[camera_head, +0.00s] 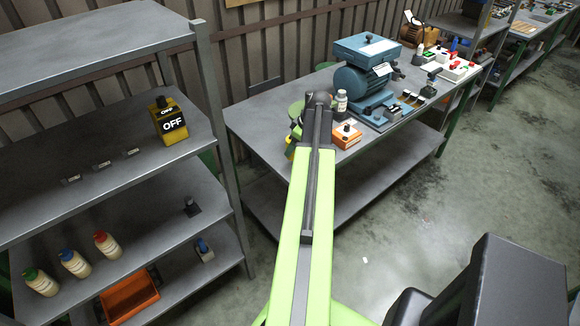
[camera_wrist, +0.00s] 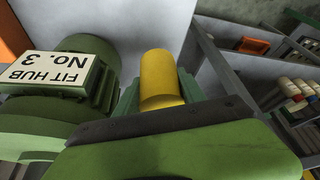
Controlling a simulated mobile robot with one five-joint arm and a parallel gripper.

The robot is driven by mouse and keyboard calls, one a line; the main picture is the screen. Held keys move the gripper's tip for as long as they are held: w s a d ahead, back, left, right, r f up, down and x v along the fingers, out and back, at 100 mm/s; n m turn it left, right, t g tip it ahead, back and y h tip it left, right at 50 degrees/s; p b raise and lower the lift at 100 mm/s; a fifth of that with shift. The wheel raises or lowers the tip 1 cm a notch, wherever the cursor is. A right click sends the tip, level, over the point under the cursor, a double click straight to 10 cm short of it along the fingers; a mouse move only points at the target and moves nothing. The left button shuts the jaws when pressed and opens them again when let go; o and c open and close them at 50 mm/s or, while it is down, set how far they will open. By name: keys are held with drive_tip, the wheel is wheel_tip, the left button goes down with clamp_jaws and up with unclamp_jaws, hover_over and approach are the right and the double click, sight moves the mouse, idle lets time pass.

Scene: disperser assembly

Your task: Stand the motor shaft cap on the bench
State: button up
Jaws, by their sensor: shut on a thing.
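The motor shaft cap, which I take to be the yellow cylinder (camera_wrist: 160,76), is between the fingers of my gripper (camera_wrist: 158,92) in the wrist view. My gripper is shut on it. A green motor (camera_wrist: 85,68) with a "FIT HUB No. 3" label (camera_wrist: 60,70) is close to the left of the cap. In the head view my arm reaches to the near left part of the bench (camera_head: 262,115). My gripper there is mostly hidden behind the arm, with a bit of yellow showing beside it. I cannot tell whether the cap touches the bench.
A blue machine (camera_head: 362,75), a small bottle (camera_head: 341,102) and an orange block (camera_head: 346,136) stand on the bench right of my arm. A shelf at left holds a yellow OFF block (camera_head: 169,122), bottles (camera_head: 75,263) and an orange bin (camera_head: 130,295). The bench's left end looks clear.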

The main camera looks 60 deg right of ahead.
drive_tip(key=shift+f+b, duration=2.75)
drive_tip(key=shift+f, duration=0.85)
drive_tip(key=o, duration=1.4)
drive_tip(key=shift+r, duration=0.1)
drive_tip(key=shift+r, duration=0.1)
drive_tip(key=shift+r+p, duration=0.25)
drive_tip(key=shift+p, duration=0.2)
drive_tip(key=p+v, duration=1)
drive_tip(key=v, duration=0.1)
drive_tip(key=shift+s+a+r+p, duration=0.1)
drive_tip(key=shift+s+r+p, duration=0.05)
drive_tip(key=shift+r+p, duration=0.25)
drive_tip(key=shift+f, duration=0.1)
